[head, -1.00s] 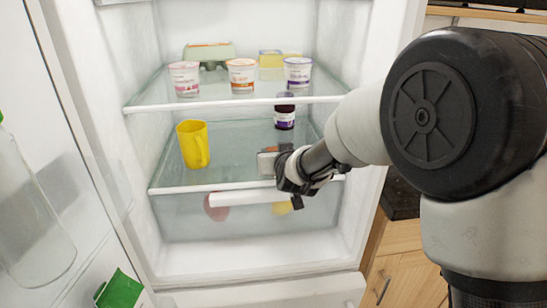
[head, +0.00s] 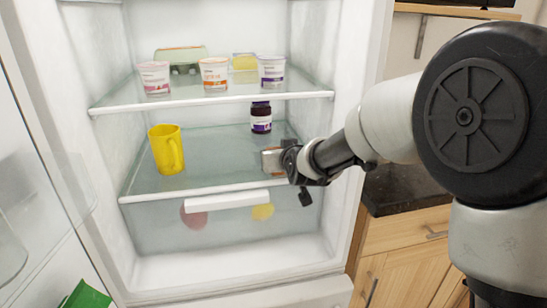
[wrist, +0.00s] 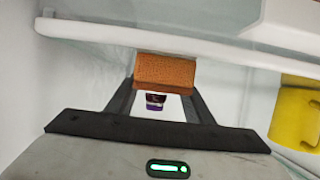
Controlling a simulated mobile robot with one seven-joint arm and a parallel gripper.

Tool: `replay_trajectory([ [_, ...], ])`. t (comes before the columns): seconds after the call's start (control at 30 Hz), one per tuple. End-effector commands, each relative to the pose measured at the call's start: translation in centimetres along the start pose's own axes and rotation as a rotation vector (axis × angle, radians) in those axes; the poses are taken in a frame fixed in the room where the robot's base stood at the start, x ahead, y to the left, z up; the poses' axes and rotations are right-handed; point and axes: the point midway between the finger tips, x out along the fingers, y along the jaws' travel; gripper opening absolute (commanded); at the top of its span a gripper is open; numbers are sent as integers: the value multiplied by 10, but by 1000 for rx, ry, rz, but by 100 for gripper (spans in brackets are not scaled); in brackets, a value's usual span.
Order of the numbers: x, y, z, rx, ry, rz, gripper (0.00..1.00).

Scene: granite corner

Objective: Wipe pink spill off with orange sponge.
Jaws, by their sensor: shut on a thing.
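My gripper (head: 284,160) is shut on the orange sponge (wrist: 166,72), which sits between the fingertips in the wrist view. In the head view the sponge (head: 271,160) shows as a small orange and pale block at the right part of the fridge's lower glass shelf (head: 215,178). It is at or just above the glass; I cannot tell whether it touches. I cannot make out a pink spill in either view; the sponge and gripper hide part of the shelf.
A yellow mug (head: 166,150) stands left on the same shelf, and a dark jar (head: 261,118) stands behind the sponge. Several cups, one here (head: 214,74), stand on the upper shelf (head: 205,103). The fridge's right wall (head: 345,120) is close to my gripper.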

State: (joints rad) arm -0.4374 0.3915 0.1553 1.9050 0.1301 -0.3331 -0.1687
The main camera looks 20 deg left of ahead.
Motion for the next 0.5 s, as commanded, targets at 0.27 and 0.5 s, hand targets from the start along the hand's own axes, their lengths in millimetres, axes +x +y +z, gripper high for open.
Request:
replay_trajectory([
  [0.27, -1, 0, -1, 1, -2, 1, 27],
  [0.5, -7, 0, -18, 1, 2, 0, 27],
])
